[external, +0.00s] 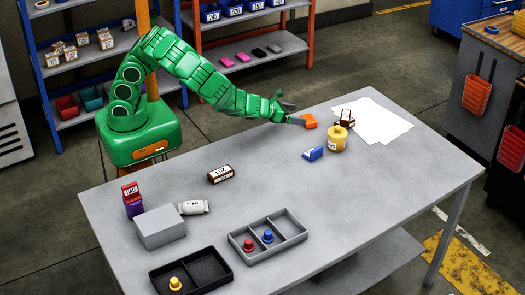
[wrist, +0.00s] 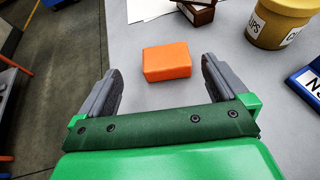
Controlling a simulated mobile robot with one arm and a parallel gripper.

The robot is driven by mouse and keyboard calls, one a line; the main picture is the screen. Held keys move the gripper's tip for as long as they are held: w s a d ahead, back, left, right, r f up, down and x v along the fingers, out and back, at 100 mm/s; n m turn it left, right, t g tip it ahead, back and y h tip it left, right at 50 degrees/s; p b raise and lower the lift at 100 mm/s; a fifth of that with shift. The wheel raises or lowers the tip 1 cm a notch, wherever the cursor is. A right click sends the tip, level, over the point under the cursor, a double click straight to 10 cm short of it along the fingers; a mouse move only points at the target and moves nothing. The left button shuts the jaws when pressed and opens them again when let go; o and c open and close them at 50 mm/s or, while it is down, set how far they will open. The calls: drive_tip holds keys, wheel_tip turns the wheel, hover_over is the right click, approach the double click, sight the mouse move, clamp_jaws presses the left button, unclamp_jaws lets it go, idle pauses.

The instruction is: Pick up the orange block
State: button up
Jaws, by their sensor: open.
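The orange block (external: 308,121) sits near the far edge of the grey table, just in front of the tips of my gripper (external: 292,112). In the wrist view the orange block (wrist: 167,62) lies flat, ahead of and between the two grey fingers of my gripper (wrist: 158,72). The fingers are spread apart and empty. There is a visible gap between each finger and the block, so neither finger appears to touch it.
A yellow tub (external: 337,139), a blue labelled box (external: 313,153), a brown box (external: 347,117) and white paper (external: 372,120) lie close by. A grey tray (external: 268,238), a black tray (external: 191,272) and a grey box (external: 159,228) stand nearer the front.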

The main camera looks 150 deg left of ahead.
sight(309, 118)
drive_tip(key=shift+x, duration=1)
drive_tip(key=shift+w+a+f, duration=0.3)
drive_tip(key=shift+a+f, duration=0.25)
drive_tip(key=shift+a, duration=0.15)
drive_tip(key=shift+w+a+f, duration=0.3)
drive_tip(key=shift+a+f, duration=0.3)
drive_tip(key=shift+a, duration=0.15)
drive_tip(key=shift+x, duration=0.75)
drive_tip(key=c, duration=1)
drive_tip(key=shift+c, duration=0.2)
drive_tip(key=shift+r, duration=0.1)
drive_tip(key=shift+r, duration=4.95)
